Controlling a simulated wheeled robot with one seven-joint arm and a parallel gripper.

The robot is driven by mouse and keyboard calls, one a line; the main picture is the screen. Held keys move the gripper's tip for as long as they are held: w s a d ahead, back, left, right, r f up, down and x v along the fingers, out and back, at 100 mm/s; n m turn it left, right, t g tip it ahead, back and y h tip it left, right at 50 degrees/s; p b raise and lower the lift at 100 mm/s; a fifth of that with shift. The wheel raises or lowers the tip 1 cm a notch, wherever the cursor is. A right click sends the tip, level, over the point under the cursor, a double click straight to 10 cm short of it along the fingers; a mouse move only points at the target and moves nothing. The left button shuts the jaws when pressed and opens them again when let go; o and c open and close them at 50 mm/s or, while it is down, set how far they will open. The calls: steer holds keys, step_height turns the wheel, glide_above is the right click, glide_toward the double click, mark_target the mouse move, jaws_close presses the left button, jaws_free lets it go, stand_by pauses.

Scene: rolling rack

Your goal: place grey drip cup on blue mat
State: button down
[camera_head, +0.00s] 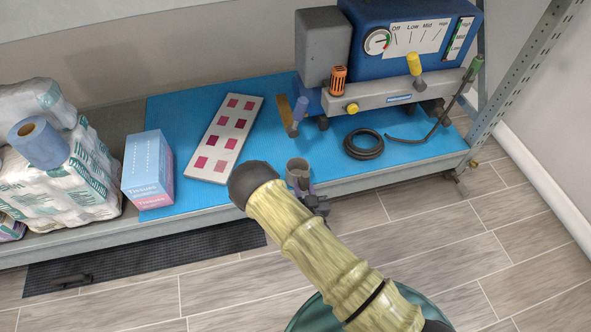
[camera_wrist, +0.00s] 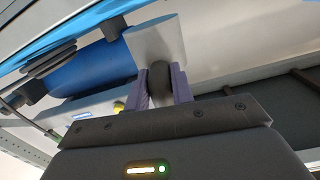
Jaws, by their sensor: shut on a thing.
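The grey drip cup (camera_head: 298,167) is at the front edge of the bench in the head view, with its open top showing. In the wrist view the cup (camera_wrist: 155,38) is a pale grey shape just beyond the fingers. My gripper (camera_head: 304,186) is shut on the cup. In the wrist view my gripper (camera_wrist: 160,86) has its two purple-grey fingers around a dark rounded part at the cup. The blue mat (camera_head: 265,128) covers the bench top behind the cup. I cannot tell whether the cup touches the mat; its underside is hidden.
A blue machine (camera_head: 400,50) with a grey box stands at the back right. A black hose coil (camera_head: 363,144) lies on the mat. A swatch board (camera_head: 225,140), a tissue box (camera_head: 147,170) and wrapped paper packs (camera_head: 60,175) are to the left. A metal post (camera_head: 515,85) rises at right.

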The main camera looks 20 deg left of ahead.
mark_target(296, 167)
steer(key=b+x, duration=0.3)
steer(key=x, duration=0.7)
steer(key=shift+r, duration=0.25)
steer(key=shift+f, duration=0.1)
step_height(296, 167, down, 4)
steer(key=b, duration=0.3)
steer(key=shift+r, duration=0.25)
steer(key=c, duration=1.2)
jaws_free()
steer(key=shift+s+d, duration=0.1)
